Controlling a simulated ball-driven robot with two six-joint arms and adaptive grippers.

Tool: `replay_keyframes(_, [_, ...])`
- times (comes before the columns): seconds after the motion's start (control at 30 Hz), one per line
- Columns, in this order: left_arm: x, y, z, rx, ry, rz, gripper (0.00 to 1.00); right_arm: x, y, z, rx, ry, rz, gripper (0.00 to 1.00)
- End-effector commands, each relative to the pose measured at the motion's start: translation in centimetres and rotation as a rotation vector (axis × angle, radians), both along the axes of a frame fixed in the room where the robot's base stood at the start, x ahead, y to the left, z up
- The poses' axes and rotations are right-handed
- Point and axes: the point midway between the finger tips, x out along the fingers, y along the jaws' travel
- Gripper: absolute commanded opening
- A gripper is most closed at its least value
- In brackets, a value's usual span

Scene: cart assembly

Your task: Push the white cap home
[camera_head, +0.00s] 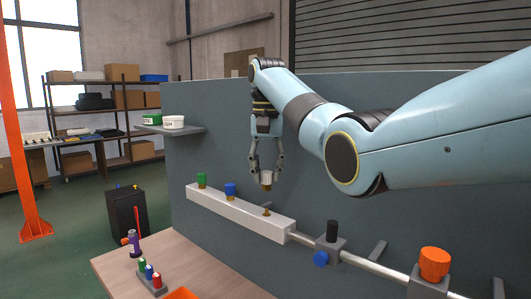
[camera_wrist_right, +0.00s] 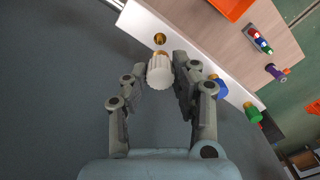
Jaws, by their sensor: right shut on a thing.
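The white cap (camera_head: 267,176) has a ribbed side, clear in the right wrist view (camera_wrist_right: 160,73), and a brass-coloured lower end. My right gripper (camera_head: 267,170) is shut on it, with a finger on either side in the right wrist view (camera_wrist_right: 160,66). The cap hangs above the white block (camera_head: 235,212), apart from the bare brass stem (camera_head: 266,211) near the block's right end. The stem also shows in the right wrist view (camera_wrist_right: 160,38), just beyond the cap. My left gripper is not in view.
A green cap (camera_head: 201,180) and a blue cap (camera_head: 230,189) stand on the block to the left. A pipe with a black knob (camera_head: 332,231) and an orange knob (camera_head: 434,263) runs right. A grey panel (camera_head: 215,150) rises behind. A small rack (camera_head: 152,283) stands on the table.

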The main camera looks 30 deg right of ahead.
Motion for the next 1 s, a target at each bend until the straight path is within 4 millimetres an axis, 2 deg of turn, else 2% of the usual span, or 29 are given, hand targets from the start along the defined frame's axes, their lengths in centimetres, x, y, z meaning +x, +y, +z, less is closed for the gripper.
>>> replay_keyframes(0.37, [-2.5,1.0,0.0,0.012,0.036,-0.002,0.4,0.0,0.0,0.3,0.0,0.001,-0.017,0.0])
replay_keyframes(0.63, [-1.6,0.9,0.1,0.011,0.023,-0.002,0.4,0.0,0.0,-0.5,0.0,0.004,-0.013,0.0])
replay_keyframes(0.8, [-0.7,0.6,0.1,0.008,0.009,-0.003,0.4,0.0,0.0,-2.0,0.0,0.004,-0.013,0.0])
replay_keyframes(1.0, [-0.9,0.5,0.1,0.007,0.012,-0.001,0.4,0.0,0.0,-3.8,0.0,0.004,-0.013,0.0])
